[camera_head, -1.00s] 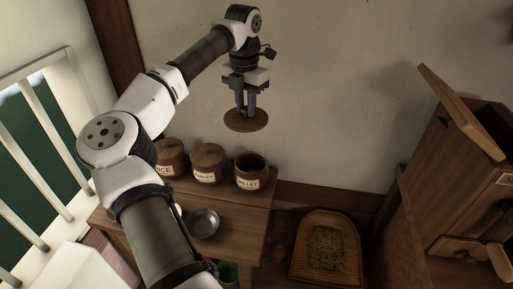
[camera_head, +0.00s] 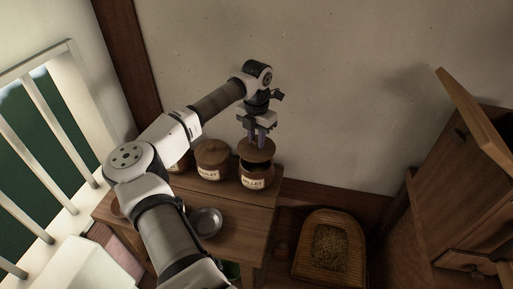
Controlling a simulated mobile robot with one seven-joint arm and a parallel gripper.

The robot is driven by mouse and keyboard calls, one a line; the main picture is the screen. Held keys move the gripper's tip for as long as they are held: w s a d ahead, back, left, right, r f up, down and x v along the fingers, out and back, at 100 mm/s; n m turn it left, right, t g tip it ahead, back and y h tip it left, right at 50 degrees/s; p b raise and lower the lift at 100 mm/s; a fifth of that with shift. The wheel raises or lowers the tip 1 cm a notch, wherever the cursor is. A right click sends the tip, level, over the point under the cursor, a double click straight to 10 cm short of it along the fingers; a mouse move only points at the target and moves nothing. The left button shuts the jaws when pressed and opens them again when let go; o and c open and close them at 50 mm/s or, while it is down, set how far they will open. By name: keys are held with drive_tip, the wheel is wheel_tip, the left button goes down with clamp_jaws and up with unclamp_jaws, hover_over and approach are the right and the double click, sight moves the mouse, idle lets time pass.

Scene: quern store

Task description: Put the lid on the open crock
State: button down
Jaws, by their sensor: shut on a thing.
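The open crock (camera_head: 256,180), brown with a pale label reading roughly "millet", stands at the right end of the row on the wooden table. My gripper (camera_head: 257,140) is shut on the round brown wooden lid (camera_head: 258,155). The lid is right over the crock's mouth and looks slightly tilted, with a dark gap showing below it. I cannot tell whether the lid touches the rim. The lid hides most of the mouth.
A lidded crock (camera_head: 212,160) stands just left of the open one, and another (camera_head: 180,163) is partly behind my arm. A grey metal bowl (camera_head: 205,222) sits nearer on the table (camera_head: 240,217). A woven tray of grain (camera_head: 330,277) lies to the right.

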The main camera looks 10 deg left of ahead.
sight(256, 150)
drive_tip(key=shift+f+p, duration=0.35)
drive_tip(key=shift+f, duration=2.2)
drive_tip(key=shift+f, duration=0.2)
drive_tip(key=c, duration=1.2)
unclamp_jaws()
drive_tip(key=shift+c, duration=0.2)
drive_tip(key=shift+r, duration=0.15)
wheel_tip(256, 150, up, 12)
drive_tip(key=shift+r+b, duration=0.1)
drive_tip(key=shift+b, duration=1.05)
drive_tip(key=shift+d, duration=0.15)
